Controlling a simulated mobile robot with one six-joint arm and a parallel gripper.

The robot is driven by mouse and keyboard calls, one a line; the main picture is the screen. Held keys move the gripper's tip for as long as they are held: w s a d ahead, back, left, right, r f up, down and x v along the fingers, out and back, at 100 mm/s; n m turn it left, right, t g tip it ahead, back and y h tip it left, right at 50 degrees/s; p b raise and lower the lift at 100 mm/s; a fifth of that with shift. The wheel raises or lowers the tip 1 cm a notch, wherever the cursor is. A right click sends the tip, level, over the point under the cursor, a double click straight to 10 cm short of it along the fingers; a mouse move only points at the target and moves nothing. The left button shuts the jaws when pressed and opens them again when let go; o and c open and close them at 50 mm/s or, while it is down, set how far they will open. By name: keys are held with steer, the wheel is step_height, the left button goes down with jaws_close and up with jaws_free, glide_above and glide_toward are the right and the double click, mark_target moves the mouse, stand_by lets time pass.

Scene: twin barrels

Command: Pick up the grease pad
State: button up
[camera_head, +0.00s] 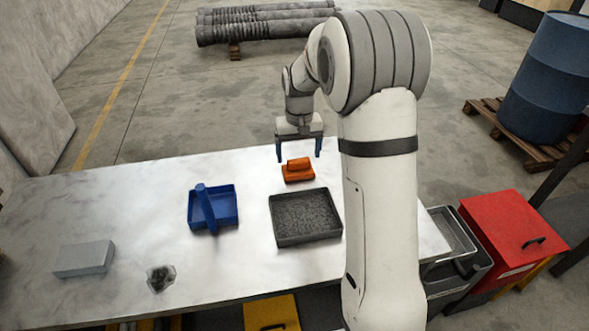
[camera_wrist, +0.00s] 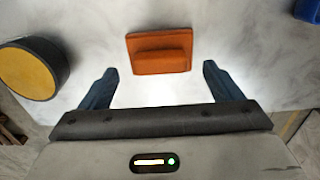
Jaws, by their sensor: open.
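An orange pad with a raised grip bar (camera_head: 298,176), which I take for the grease pad, lies flat near the far edge of the pale table (camera_head: 120,210). In the wrist view the orange pad (camera_wrist: 160,61) is centred just beyond the fingertips. My gripper (camera_head: 298,157) hangs above the table by the pad, fingers pointing down. In the wrist view my gripper (camera_wrist: 160,70) has its two blue fingers wide apart, one to each side of the pad. Nothing is between them, and they do not seem to touch it.
A black-rimmed tray of grey grit (camera_head: 305,216) is on the near side of the pad. A blue tray (camera_head: 229,206), grey block (camera_head: 84,259) and dark lump (camera_head: 160,278) are further left. A round yellow-faced black thing (camera_wrist: 28,72) is beside one finger.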

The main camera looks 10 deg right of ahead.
mark_target(298, 160)
steer(key=shift+f, duration=1.6)
steer(key=shift+c, duration=0.2)
steer(key=c, duration=1)
